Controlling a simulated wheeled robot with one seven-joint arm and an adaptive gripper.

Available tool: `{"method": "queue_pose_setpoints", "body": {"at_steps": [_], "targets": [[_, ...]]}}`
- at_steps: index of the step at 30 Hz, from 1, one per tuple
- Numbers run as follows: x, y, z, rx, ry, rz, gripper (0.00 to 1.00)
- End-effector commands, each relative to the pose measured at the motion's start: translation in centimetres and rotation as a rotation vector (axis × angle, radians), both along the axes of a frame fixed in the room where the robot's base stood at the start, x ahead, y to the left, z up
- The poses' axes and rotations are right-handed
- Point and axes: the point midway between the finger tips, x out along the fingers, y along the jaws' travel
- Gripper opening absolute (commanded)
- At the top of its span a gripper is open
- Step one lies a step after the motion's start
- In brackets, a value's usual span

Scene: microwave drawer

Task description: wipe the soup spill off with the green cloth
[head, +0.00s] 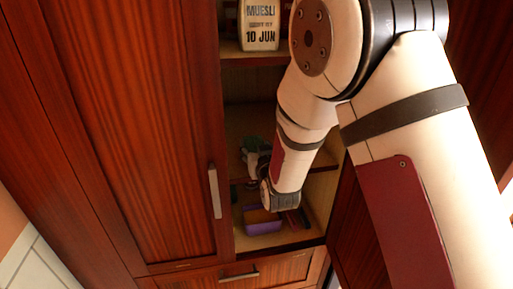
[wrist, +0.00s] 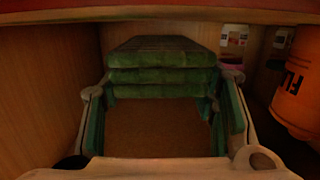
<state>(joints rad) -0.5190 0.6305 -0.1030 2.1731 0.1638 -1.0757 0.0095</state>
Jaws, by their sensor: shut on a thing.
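The green cloth (wrist: 160,68) is folded in several thick layers and sits between my fingertips in the wrist view. My gripper (wrist: 162,82) is shut on it, with one finger at each side. In the head view my gripper (head: 254,160) is inside the open cupboard at a middle shelf, partly hidden by my forearm. A little of the green cloth (head: 251,144) shows there. Whether the cloth rests on the shelf or is lifted, I cannot tell. No soup spill shows in either view.
An orange container (wrist: 298,88) stands close on the right, with small jars (wrist: 234,38) behind. A shelf board is just overhead. A muesli container (head: 260,25) stands on the upper shelf, a purple box (head: 262,228) below. The closed door (head: 140,130) is at left.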

Motion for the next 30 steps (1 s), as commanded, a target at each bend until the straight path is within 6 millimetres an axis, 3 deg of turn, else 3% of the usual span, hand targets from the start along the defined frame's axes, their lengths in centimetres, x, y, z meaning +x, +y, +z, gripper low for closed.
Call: {"method": "queue_pose_setpoints", "body": {"at_steps": [30], "targets": [[0.0, 0.0, -1.5, 0.0, 0.0, 0.0, 0.33]]}}
